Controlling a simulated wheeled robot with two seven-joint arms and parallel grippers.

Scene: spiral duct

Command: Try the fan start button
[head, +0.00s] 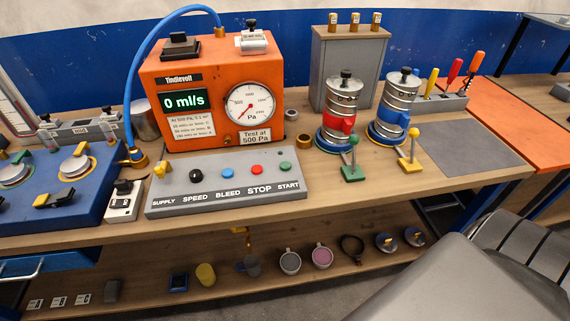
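The grey control panel (232,195) sits at the front of the wooden bench. Its green button (285,166) is at the right end, behind the label START. The red button (257,169) is beside it, above STOP. Further left are a blue button (226,171) at BLEED, a black knob (196,175) at SPEED and a yellow switch (160,170) at SUPPLY. Behind the panel stands the orange tester (215,135); its display (186,101) reads 0 ml/s, and its Pa dial (250,106) has a needle. Neither of my grippers is in view.
Two metal canisters with red (340,124) and blue (390,116) bands stand right of the panel, with green (353,173) and yellow (410,163) levers in front. A black-and-white switch box (123,202) is close on the left. A grey mat (462,146) lies bare at right.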

